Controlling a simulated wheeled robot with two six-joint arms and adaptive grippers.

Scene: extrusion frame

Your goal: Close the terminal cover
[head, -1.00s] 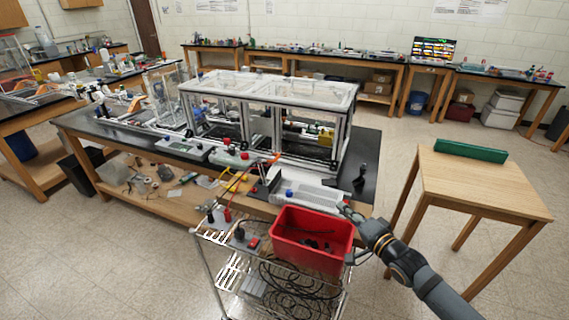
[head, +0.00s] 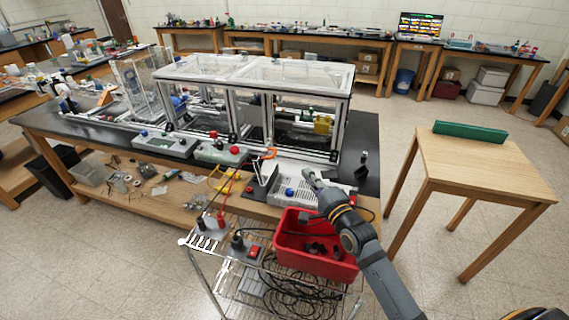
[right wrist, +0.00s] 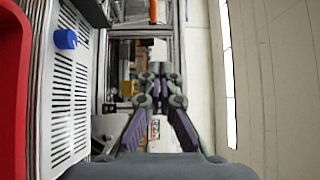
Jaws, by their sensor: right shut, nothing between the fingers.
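A light grey power unit with a slotted top (head: 335,186) and a blue knob lies at the front edge of the black bench. My right gripper (head: 311,174) is shut and empty, above the unit beside the knob. In the right wrist view the gripper's fingertips (right wrist: 160,72) are together, and the slotted top (right wrist: 72,100) with the blue knob (right wrist: 65,39) lies to their left. My left gripper is not in view.
A red bin (head: 290,262) with dark items stands on a wire cart (head: 215,268), below my right forearm. A framed clear enclosure (head: 250,85) fills the bench behind the unit. A wooden table (head: 480,165) with a green bar (head: 470,132) stands to the right.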

